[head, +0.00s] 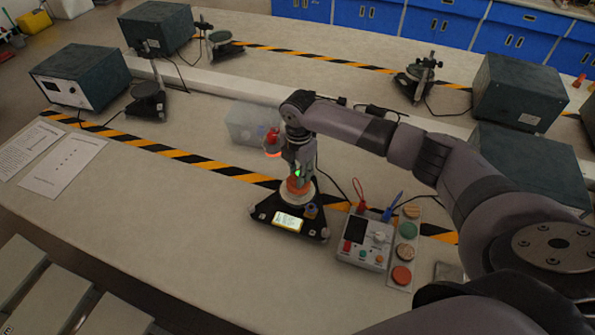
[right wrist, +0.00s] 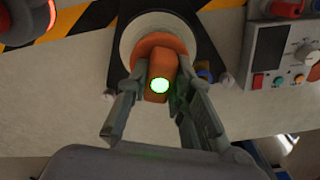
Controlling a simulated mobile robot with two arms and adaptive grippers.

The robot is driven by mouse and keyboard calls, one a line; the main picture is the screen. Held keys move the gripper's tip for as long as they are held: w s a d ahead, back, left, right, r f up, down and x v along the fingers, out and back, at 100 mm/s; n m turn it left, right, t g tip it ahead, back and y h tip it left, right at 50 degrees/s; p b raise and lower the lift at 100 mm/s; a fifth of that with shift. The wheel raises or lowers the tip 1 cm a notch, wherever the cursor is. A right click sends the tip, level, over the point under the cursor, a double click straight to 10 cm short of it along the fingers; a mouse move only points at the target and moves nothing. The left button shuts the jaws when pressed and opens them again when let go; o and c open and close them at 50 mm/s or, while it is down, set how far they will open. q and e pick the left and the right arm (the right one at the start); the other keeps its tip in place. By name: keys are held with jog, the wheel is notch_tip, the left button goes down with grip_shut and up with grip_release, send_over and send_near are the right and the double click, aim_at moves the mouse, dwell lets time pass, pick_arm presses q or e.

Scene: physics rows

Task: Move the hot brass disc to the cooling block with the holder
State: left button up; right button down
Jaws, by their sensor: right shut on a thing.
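My right gripper (head: 300,160) points down over a small black three-cornered stand (head: 262,212). In the right wrist view its fingers (right wrist: 161,78) are shut on an upright orange-brown block (right wrist: 157,62), which looks like the holder's grip; a bright green spot shows on it. Below it is an orange disc (right wrist: 178,43) over a pale round plate (right wrist: 131,38) on the stand. I cannot tell whether the orange disc touches the plate. I cannot tell for sure which piece is the brass disc or the cooling block. My left gripper is not in view.
A red-topped device with a glowing red ring (head: 272,154) stands close behind the gripper, by a clear box (head: 245,125). Right of the stand are a control box (head: 362,243) and a strip with several coloured discs (head: 407,230).

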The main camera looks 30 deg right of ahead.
jog(key=shift+s+d+r+p, duration=0.3)
jog(key=shift+s+d+p, duration=0.15)
jog(key=shift+s+p, duration=0.3)
jog(key=s+d+p, duration=0.2)
jog(key=s+p, duration=0.1)
jog(key=shift+s+f, duration=0.15)
jog(key=shift+f, duration=0.05)
jog(key=s+d+f+p, duration=0.1)
jog(key=s+d+f, duration=0.1)
jog(key=s, duration=0.3)
jog(key=shift+d+f, duration=0.2)
jog(key=shift+d, duration=0.45)
jog(key=shift+s, duration=0.1)
